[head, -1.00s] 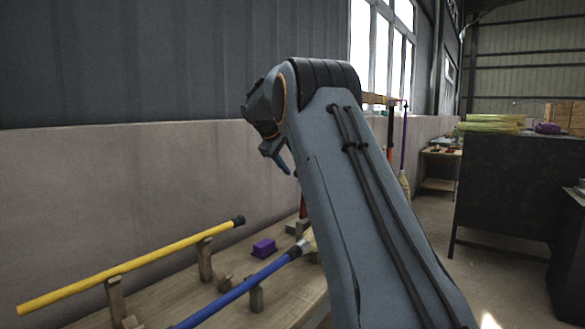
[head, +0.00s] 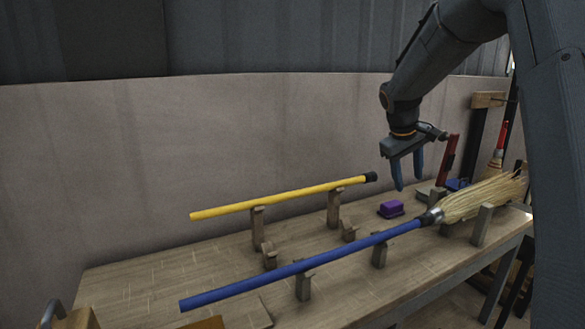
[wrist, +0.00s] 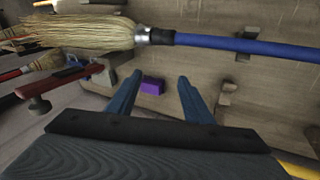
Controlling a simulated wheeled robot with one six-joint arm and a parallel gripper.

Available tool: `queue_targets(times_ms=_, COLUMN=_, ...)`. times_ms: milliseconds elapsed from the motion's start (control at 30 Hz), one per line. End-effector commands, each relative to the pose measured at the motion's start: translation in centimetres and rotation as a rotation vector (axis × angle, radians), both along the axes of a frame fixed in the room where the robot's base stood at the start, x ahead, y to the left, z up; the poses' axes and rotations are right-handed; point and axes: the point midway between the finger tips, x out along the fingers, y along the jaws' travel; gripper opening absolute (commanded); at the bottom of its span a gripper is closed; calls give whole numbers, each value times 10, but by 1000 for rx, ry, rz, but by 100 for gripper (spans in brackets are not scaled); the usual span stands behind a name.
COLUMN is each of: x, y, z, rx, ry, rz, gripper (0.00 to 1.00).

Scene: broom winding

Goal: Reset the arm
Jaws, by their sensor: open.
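My gripper (head: 407,168) hangs over the right part of the workbench, fingers pointing down, open and empty. Its two blue fingers also show apart in the wrist view (wrist: 156,95), with bare bench and a small purple block (wrist: 153,86) seen between them. In the head view the purple block (head: 391,208) lies on the bench below the gripper. A broom with a blue handle (head: 310,262) and straw bristles (head: 476,199) rests on wooden supports in front. A yellow stick (head: 275,200) with a black end rests on supports behind it.
The wooden bench (head: 150,275) stands against a wall. A red-handled tool (head: 447,158) stands upright at the bench's right end, close to the gripper. Another broom (head: 496,155) is farther right. The bench's left part has free room.

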Motion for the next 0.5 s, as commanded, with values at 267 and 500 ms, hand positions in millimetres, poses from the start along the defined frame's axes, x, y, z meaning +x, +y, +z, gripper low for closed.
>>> queue_targets(times_ms=267, x=-160, y=81, z=-81, rx=218, ry=105, rz=-126, gripper=46)
queue_targets(times_ms=500, x=-291, y=125, z=-131, rx=337, ry=185, rz=-265, gripper=46)
